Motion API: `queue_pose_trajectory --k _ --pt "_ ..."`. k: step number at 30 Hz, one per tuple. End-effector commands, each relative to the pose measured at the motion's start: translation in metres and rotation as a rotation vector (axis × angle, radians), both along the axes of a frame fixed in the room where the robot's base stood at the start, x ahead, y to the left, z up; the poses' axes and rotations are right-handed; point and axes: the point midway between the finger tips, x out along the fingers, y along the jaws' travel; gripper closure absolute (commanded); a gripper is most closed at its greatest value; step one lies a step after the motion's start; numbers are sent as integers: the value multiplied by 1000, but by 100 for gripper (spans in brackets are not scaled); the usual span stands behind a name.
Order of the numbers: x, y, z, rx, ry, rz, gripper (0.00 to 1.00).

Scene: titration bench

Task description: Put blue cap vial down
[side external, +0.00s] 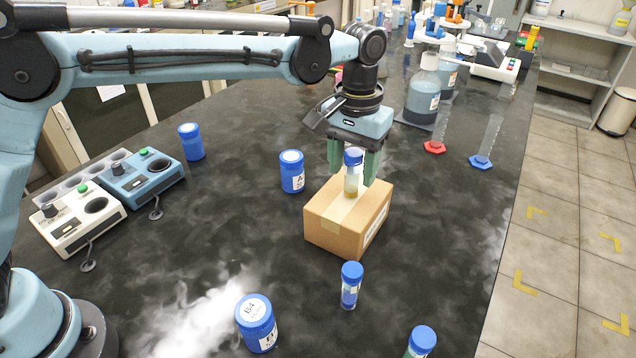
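A small clear vial with a blue cap (352,172) stands upright over the top of a brown cardboard box (336,228), with a little yellowish content at its bottom. My gripper (354,168) points down, with one green finger on each side of this vial. The fingers are close to the cap, but I cannot tell whether they touch it. The vial's base looks to be at or just above the taped box top. Another blue-capped vial (351,285) with blue content stands on the dark bench in front of the box. A third blue-capped vial (420,343) is cut off at the bottom edge.
Blue jars stand left of the box (292,172), further back (191,142) and at the front (256,323). Two stirrer-like devices (78,219) (140,180) are at left. Large bottles (423,92) and cylinders with red (434,147) and blue (480,161) bases stand behind right. Bench right of the box is clear.

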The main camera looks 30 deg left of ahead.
Motion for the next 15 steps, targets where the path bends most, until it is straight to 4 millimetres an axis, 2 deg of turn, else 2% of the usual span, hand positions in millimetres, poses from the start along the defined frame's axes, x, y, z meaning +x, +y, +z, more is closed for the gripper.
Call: queue_pose_trajectory --k 8,15 --pt "0 0 8 0 0 0 45" --pt "0 0 44 0 0 0 45"
